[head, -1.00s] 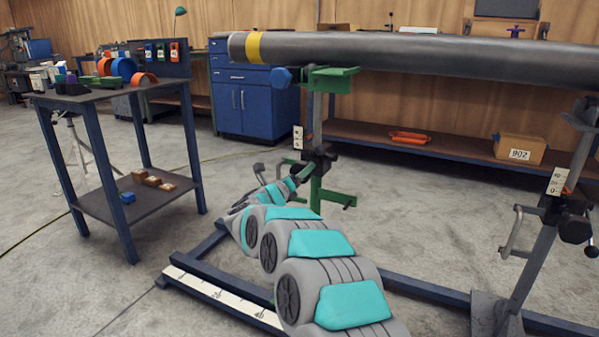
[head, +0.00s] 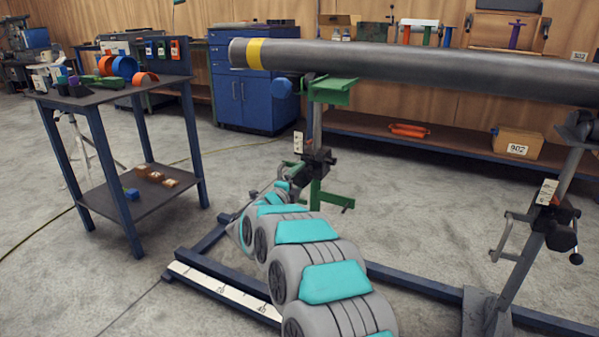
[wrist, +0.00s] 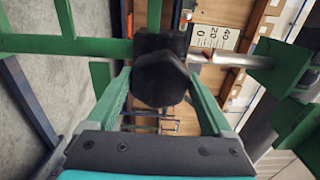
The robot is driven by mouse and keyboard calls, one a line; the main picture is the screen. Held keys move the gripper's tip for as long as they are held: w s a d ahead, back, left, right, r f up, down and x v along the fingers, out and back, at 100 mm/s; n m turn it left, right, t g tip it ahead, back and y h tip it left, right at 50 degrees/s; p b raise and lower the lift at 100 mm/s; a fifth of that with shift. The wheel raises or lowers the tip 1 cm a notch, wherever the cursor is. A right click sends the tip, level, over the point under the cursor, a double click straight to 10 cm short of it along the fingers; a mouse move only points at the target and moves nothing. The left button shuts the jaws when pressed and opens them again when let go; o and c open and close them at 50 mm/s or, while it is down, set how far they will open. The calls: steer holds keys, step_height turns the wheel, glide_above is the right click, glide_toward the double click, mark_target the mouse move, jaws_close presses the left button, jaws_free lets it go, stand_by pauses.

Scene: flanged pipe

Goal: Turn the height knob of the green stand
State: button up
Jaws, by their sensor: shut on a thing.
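The green stand (head: 334,91) holds up the left part of the grey pipe, with a green cradle on top and green feet below. Its black height knob (wrist: 160,80) fills the middle of the wrist view, facing me. My gripper (wrist: 158,86) has its two green fingers on either side of the knob, shut on it. In the head view my arm reaches to the stand's black clamp block (head: 318,162); the fingertips and the knob are mostly hidden there by my own arm. A white scale plate (wrist: 216,37) shows beside the knob.
The long grey pipe (head: 400,62) with a yellow band lies overhead. A grey stand (head: 548,215) with a crank is at right. A blue floor rail (head: 225,292) with a ruler runs below. A blue-legged cart (head: 100,150) stands left. Open floor lies between.

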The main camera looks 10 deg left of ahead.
steer(key=n+p, duration=0.3)
steer(key=n, duration=0.1)
steer(key=shift+r, duration=0.15)
steer(key=shift+n+p, duration=0.75)
steer(key=shift+n, duration=0.05)
steer(key=shift+f, duration=0.2)
steer(key=o, duration=1.1)
steer(key=shift+a, duration=0.1)
steer(key=shift+s, duration=0.1)
steer(key=shift+b+v, duration=0.55)
steer(key=shift+v, duration=3.3)
